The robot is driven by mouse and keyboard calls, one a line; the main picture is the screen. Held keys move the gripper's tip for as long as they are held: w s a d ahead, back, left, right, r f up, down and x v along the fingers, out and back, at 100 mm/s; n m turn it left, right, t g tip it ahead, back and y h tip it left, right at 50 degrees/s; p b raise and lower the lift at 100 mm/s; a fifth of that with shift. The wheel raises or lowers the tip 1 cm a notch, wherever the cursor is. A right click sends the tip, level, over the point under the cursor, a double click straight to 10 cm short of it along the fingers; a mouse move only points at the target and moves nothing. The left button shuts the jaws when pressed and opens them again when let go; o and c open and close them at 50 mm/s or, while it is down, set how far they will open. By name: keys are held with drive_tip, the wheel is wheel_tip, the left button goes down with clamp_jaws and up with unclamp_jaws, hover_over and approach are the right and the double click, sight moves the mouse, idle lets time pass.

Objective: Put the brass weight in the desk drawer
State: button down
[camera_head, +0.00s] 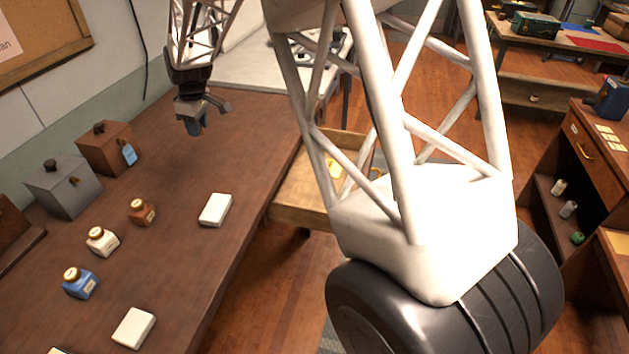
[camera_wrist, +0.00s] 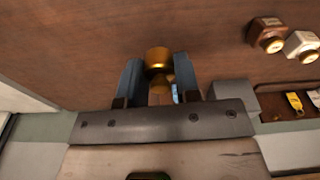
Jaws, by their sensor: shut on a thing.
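The brass weight (camera_wrist: 158,58) shows in the wrist view as a gold cylinder between the two blue fingers. My gripper (camera_wrist: 158,82) is shut on it. In the head view my gripper (camera_head: 192,124) hangs over the far part of the brown desk (camera_head: 175,190), and the weight cannot be made out there. The desk drawer (camera_head: 295,200) is pulled open at the desk's right edge, to the right of my gripper and nearer the camera. My white arm link hides the drawer's right part.
A brown box (camera_head: 107,150) and a grey box (camera_head: 64,190) stand along the wall. Brown (camera_head: 141,212), white (camera_head: 102,241) and blue (camera_head: 80,283) bottles stand nearer. White blocks (camera_head: 215,210) lie near the desk's right edge. The desk between gripper and drawer is clear.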

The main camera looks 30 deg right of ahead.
drive_tip(key=s+d+m, duration=0.4)
drive_tip(key=s+d, duration=0.1)
drive_tip(key=d, duration=0.7)
drive_tip(key=s+d+m+h, duration=0.1)
drive_tip(key=s+d+m, duration=0.35)
drive_tip(key=d, duration=0.75)
drive_tip(key=s+d+m, duration=0.3)
drive_tip(key=s+d, duration=0.2)
drive_tip(key=d, duration=0.7)
wheel_tip(320, 180, down, 20)
drive_tip(key=shift+a+t, duration=0.3)
drive_tip(key=shift+a, duration=0.1)
drive_tip(key=c, duration=1.9)
unclamp_jaws()
drive_tip(key=shift+o, duration=0.2)
drive_tip(key=shift+f, duration=3.05)
drive_tip(key=shift+f, duration=0.1)
drive_tip(key=shift+f, duration=1.75)
drive_tip(key=shift+f, duration=0.2)
